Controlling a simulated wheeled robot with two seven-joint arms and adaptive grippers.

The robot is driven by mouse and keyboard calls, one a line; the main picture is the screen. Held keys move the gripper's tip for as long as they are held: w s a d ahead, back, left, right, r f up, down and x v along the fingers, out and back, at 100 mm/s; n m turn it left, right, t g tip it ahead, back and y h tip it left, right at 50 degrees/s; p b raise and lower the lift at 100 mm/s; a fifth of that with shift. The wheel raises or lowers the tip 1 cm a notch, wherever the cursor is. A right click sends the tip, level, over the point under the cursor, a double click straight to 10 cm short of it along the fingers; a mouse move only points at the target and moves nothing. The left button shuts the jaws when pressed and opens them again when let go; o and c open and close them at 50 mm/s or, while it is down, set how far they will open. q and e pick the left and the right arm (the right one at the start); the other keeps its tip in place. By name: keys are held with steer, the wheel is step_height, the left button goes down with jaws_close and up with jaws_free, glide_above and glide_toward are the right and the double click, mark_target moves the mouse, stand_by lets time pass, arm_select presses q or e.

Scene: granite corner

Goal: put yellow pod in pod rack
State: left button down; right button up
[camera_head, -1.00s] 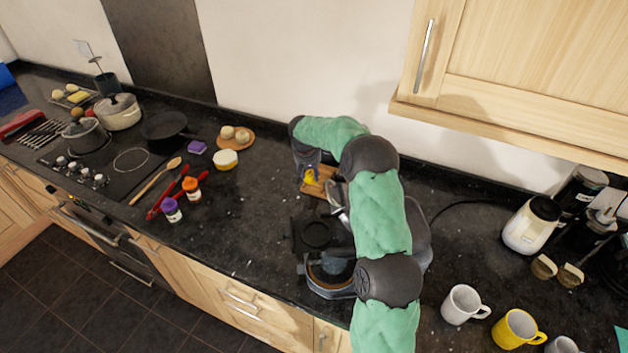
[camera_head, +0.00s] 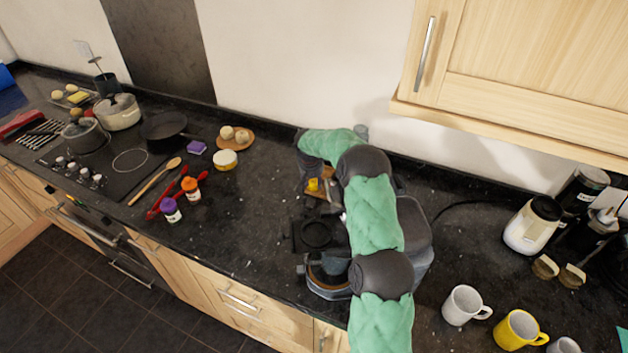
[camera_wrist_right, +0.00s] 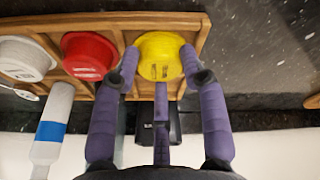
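The yellow pod (camera_wrist_right: 159,56) is between the two fingertips of my right gripper (camera_wrist_right: 159,52), which touch its sides. The wooden pod rack (camera_wrist_right: 202,22) holds a red pod (camera_wrist_right: 89,55) and a white pod (camera_wrist_right: 25,58) in neighbouring compartments to the left. The yellow pod lines up with the right end compartment; I cannot tell whether it is fully seated. In the head view the yellow pod (camera_head: 313,184) shows beside the rack's visible edge (camera_head: 326,202), and my right arm hides most of the rack. My left gripper is not in view.
A dark coffee machine (camera_head: 420,235) stands partly behind my right arm. A white mug (camera_head: 462,304) and a yellow mug (camera_head: 517,329) stand at the lower right. A white bottle with a blue band (camera_wrist_right: 50,130) lies near the rack.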

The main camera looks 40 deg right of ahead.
steer(key=o, duration=0.3)
steer(key=shift+r, duration=0.25)
steer(key=p+v, duration=0.1)
steer(key=v, duration=1)
steer(key=shift+s+a+r, duration=0.1)
steer(key=shift+a+r, duration=0.1)
steer(key=shift+r, duration=0.1)
steer(key=shift+a, duration=0.1)
